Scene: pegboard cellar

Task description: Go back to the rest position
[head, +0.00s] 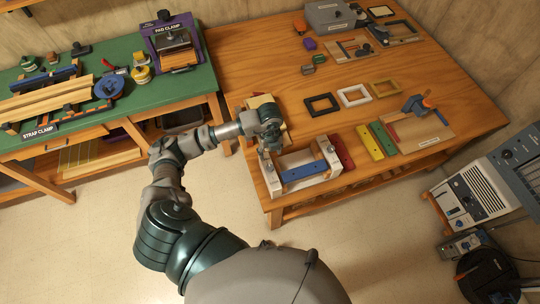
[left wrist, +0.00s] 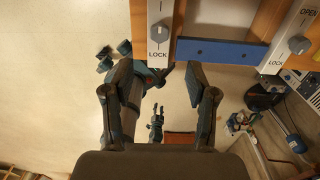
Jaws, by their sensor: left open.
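My left gripper (head: 268,143) is at the left end of a clamping fixture on the wooden table, over or beside its left white block; I cannot tell if it touches. In the left wrist view the left gripper's (left wrist: 157,72) two dark fingers are spread apart with nothing held between them. The fixture has a blue bar (head: 302,171) between two white blocks with knobs. The left wrist view shows the blue bar (left wrist: 220,51) and a block marked LOCK (left wrist: 157,45). A small grey-teal shape low in that view looks like my right gripper (left wrist: 156,122); its jaws are too small to judge.
The wooden table (head: 245,65) also holds red (head: 341,152), green and yellow bars, three small frames and a wooden jig (head: 422,120). A green bench (head: 115,55) with clamps stands left. A grey-white machine (head: 478,190) stands right. The floor in front is open.

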